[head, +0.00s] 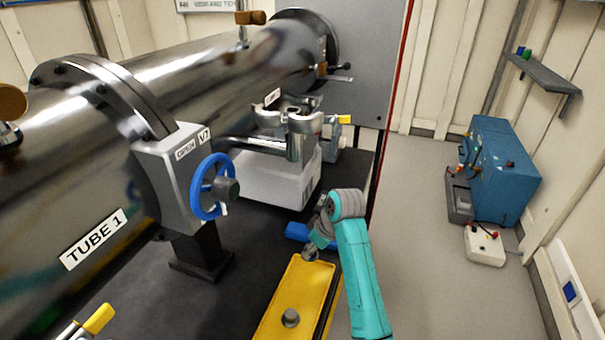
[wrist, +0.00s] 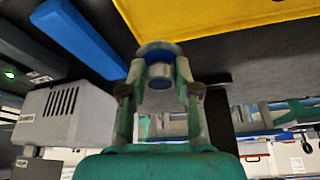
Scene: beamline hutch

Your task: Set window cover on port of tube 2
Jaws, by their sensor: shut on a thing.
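My gripper (head: 312,251) is low over the far end of the yellow tray, at the end of my teal arm. In the wrist view my gripper (wrist: 162,92) is shut on a small round metal piece (wrist: 160,73) with a silver knob and a wider rim, which looks like the window cover. In the head view it is mostly hidden by my gripper. The steel tube marked TUBE 1 (head: 60,200) fills the left. A further steel tube (head: 215,75) runs behind its valve; its small label is unreadable. I cannot tell for sure which opening is the port of tube 2.
The yellow tray (head: 272,324) holds a grey round knobbed piece (head: 291,318). A blue bar (head: 297,231) lies beyond my gripper. A blue handwheel (head: 211,187) juts from the valve marked OPEN. Grey metal fittings (head: 303,135) stand beside the further tube.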

